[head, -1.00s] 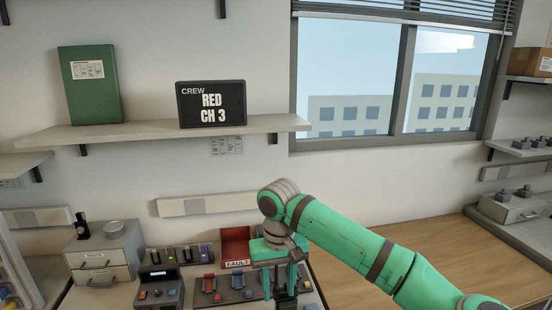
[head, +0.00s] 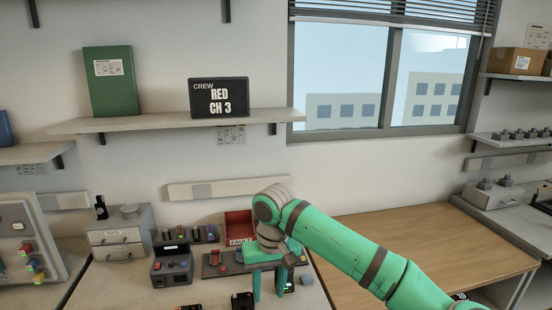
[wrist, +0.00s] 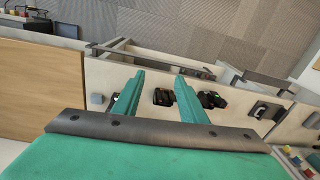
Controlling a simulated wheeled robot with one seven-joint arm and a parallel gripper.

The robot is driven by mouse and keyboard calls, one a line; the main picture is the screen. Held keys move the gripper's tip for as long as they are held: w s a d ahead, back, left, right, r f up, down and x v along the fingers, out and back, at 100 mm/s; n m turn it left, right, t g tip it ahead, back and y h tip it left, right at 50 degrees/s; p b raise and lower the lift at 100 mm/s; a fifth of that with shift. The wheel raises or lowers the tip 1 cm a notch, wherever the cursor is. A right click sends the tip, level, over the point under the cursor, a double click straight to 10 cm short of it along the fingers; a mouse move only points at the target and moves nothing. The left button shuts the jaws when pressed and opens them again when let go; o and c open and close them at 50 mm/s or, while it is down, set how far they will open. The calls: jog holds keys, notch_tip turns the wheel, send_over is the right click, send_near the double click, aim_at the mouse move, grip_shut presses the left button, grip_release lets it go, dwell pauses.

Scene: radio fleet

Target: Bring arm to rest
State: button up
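My green arm (head: 340,240) reaches in from the lower right over the workbench. My gripper (head: 268,292) points down at the front of the bench, with its two green fingers apart and nothing seen between them. The wrist view also shows my gripper (wrist: 160,78) open, with a dark radio-like item (wrist: 163,97) on the bench below, in line with the gap. Another dark item (wrist: 212,99) lies beside the right finger there. In the head view a dark item with a green light (head: 289,286) is partly hidden behind a finger.
A red bin (head: 238,224) labelled FAULT, a charger rack (head: 222,268), a grey tester (head: 171,266) and a drawer box (head: 121,236) stand around the gripper. A sign (head: 219,98) reading RED CH 3 is on the shelf. The wooden table (head: 420,236) at right is clear.

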jog(key=a+f+t+y, duration=0.2)
jog(key=a+t+y, duration=0.15)
jog(key=a, duration=0.65)
jog(key=s+a+f+m+t+y, duration=0.1)
jog(key=a+t+y, duration=0.1)
jog(key=a+y, duration=0.5)
jog(key=a+f+t+y, duration=0.2)
jog(key=a+y, duration=0.1)
jog(key=a, duration=0.9)
jog(key=s+d+f+m+t+h, duration=0.8)
jog(key=s+d+f+h, duration=0.3)
jog(key=s+d+f, duration=0.7)
jog(key=s+d+r+n+h, duration=0.1)
jog(key=s+d+n, duration=0.1)
jog(key=s+d, duration=0.2)
jog(key=s+d+r+n+h, duration=0.1)
jog(key=s+d, duration=0.3)
jog(key=s, duration=0.7)
jog(key=s+d+n+h, duration=0.1)
jog(key=s+d, duration=0.3)
jog(key=s, duration=0.4)
jog(key=shift+d+r+n, duration=0.4)
jog(key=shift+n, duration=0.5)
jog(key=shift+s, duration=0.2)
